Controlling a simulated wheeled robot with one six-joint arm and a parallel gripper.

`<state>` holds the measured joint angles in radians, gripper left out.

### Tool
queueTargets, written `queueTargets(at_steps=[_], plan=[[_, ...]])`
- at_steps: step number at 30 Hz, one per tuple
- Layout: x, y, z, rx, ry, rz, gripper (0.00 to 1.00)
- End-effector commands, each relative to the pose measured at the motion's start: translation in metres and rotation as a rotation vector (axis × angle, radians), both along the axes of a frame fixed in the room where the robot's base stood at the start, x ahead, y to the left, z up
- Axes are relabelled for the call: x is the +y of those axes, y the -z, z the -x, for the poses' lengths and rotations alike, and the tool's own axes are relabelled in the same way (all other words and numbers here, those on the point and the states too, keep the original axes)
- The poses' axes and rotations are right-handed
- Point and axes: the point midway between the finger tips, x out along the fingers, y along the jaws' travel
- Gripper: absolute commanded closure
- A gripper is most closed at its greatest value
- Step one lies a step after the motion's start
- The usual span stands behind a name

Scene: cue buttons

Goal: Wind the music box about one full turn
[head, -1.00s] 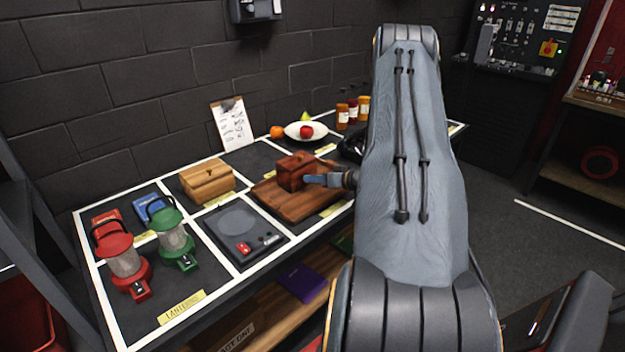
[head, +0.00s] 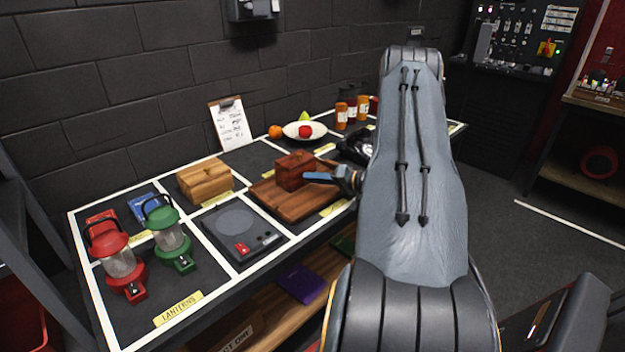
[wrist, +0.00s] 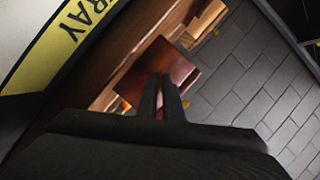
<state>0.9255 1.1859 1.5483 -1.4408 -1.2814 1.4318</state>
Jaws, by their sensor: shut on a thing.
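The music box, a dark reddish-brown wooden box (head: 293,165) with a small knob on its lid, stands on a wooden tray (head: 287,206) on the table. It also shows in the wrist view (wrist: 178,62). My gripper (head: 308,176) reaches it from the right, at its side. In the wrist view my gripper's fingers (wrist: 161,82) are close together against the box side. They are shut on a small part there, likely the winding key, which the fingers hide. The lid looks closed.
A lighter wooden box (head: 204,180) and a dark device with a round pad (head: 238,225) are left of the tray. A red lantern (head: 119,264) and a green lantern (head: 171,238) stand farther left. A fruit plate (head: 293,132) and a black object (head: 356,144) lie behind.

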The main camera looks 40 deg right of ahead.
Motion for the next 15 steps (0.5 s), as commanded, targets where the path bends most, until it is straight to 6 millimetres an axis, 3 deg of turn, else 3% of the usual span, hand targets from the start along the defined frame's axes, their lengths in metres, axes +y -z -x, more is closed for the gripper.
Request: queueTargets(at_steps=[12, 13, 15], plan=[[-0.0002, -0.0006, -0.0002, -0.001, 0.000, -0.005, 1.00], [-0.0003, -0.0007, -0.0003, -0.001, 0.000, -0.005, 0.89], [-0.0002, -0.0006, -0.0002, -0.001, 0.000, -0.005, 0.78]])
